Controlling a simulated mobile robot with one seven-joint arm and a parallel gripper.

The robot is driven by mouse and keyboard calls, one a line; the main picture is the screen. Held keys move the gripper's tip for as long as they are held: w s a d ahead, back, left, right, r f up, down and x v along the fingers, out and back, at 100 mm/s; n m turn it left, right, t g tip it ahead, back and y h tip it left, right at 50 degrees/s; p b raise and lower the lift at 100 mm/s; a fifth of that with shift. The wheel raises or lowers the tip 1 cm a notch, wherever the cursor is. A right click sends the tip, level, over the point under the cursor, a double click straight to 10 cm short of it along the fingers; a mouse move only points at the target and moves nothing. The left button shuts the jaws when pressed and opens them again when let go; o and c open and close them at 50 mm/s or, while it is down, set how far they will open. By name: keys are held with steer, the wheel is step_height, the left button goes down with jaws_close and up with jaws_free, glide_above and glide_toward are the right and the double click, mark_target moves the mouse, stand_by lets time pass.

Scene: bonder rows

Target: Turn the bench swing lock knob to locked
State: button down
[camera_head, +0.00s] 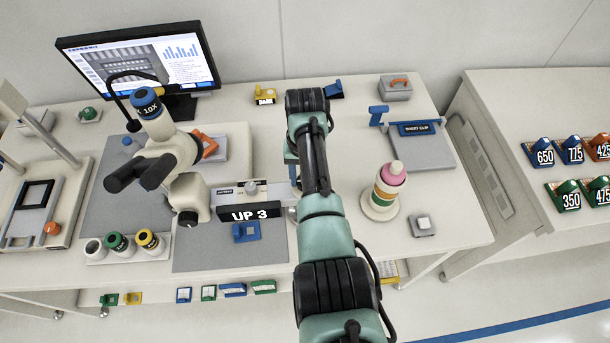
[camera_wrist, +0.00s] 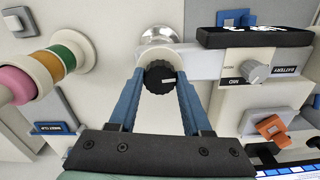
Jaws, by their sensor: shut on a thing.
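The dark, ribbed knob (camera_wrist: 159,77) with a short white mark sits at the end of a pale bar in the wrist view. Its mark lies nearly level in the picture. My gripper (camera_wrist: 158,84) is shut on the knob, with one blue finger on each side. In the head view the knob is hidden behind my arm, and only a bit of blue finger shows beside it. No lock lettering by the knob can be read.
A grey knob (camera_wrist: 256,73) marked MID and BATTERY sits on the same bar, beside the black UP 3 display (camera_head: 248,212). A round metal post (camera_wrist: 158,35) is close to the dark knob. The microscope (camera_head: 165,155) stands left; a ringed stack (camera_head: 385,190) stands right.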

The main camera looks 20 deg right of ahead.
steer(key=shift+w+r+m, duration=0.1)
steer(key=shift+m, duration=0.4)
steer(key=shift+c, duration=1.7)
jaws_free()
step_height(320, 180, up, 13)
steer(key=b, duration=0.1)
